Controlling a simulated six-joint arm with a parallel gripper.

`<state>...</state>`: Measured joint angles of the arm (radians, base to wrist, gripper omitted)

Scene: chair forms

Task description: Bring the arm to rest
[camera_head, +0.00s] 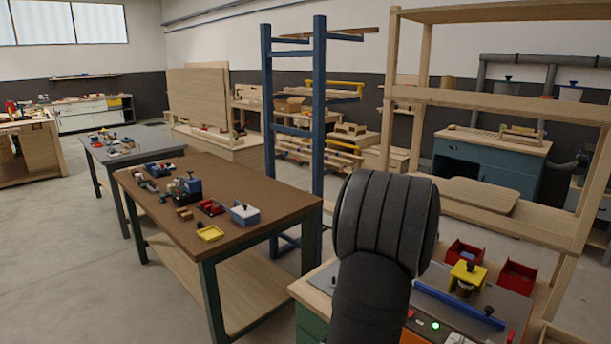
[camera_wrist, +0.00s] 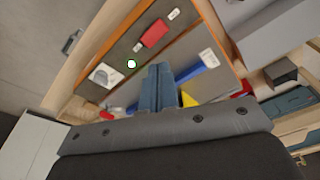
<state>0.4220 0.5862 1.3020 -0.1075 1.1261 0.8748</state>
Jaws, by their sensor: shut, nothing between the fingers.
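My gripper (camera_wrist: 158,70) shows in the wrist view as two blue-grey fingers side by side, shut with nothing held. It is over a wood-edged bench with a grey panel (camera_wrist: 125,52). In the head view my dark arm rises in front of that bench (camera_head: 318,284) and the gripper itself is hidden. A blue bar (camera_head: 455,304) lies on the bench top, with a yellow block with a dark knob (camera_head: 468,273) behind it. A green light (camera_head: 435,325) is lit near the front.
Two red bins (camera_head: 518,276) stand at the bench's back. A wooden shelf frame (camera_head: 489,194) rises behind it. A blue upright rack (camera_head: 319,130) is behind my arm. To the left, a brown-topped table (camera_head: 250,190) carries several small parts.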

